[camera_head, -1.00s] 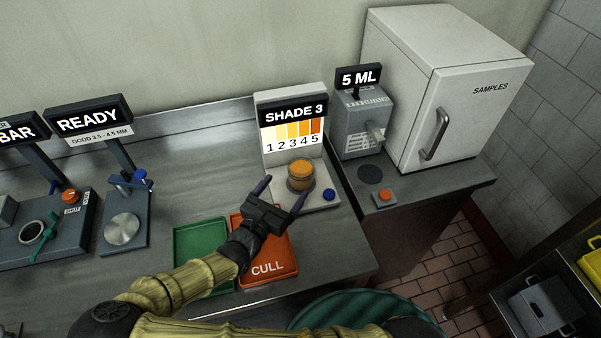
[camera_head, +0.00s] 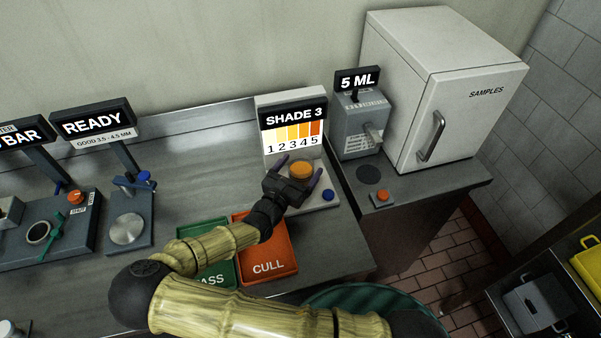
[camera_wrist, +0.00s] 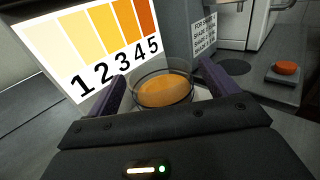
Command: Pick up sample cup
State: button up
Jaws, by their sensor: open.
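The sample cup (camera_head: 301,170) is a small clear cup with orange contents, standing on the white base of the shade reader (camera_head: 289,114), whose sign reads SHADE 3. In the wrist view the cup (camera_wrist: 165,88) stands upright between the two purple fingers. My gripper (camera_head: 298,170) is open, one finger on each side of the cup. It also shows in the wrist view (camera_wrist: 168,97). I cannot tell whether the fingers touch the cup. Its lower part is hidden behind the gripper body.
A blue button (camera_head: 328,195) sits right of the cup on the reader base. The 5 ML dispenser (camera_head: 363,128) stands to the right, beside the white SAMPLES fridge (camera_head: 440,90). A green PASS tray (camera_head: 190,232) and orange CULL tray (camera_head: 281,262) lie below my arm.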

jog(key=shift+w+d, duration=0.25)
jog(key=shift+w, duration=0.15)
jog(key=c, duration=1.3)
notch_tip(320, 180, up, 28)
jog(key=shift+b, duration=0.55)
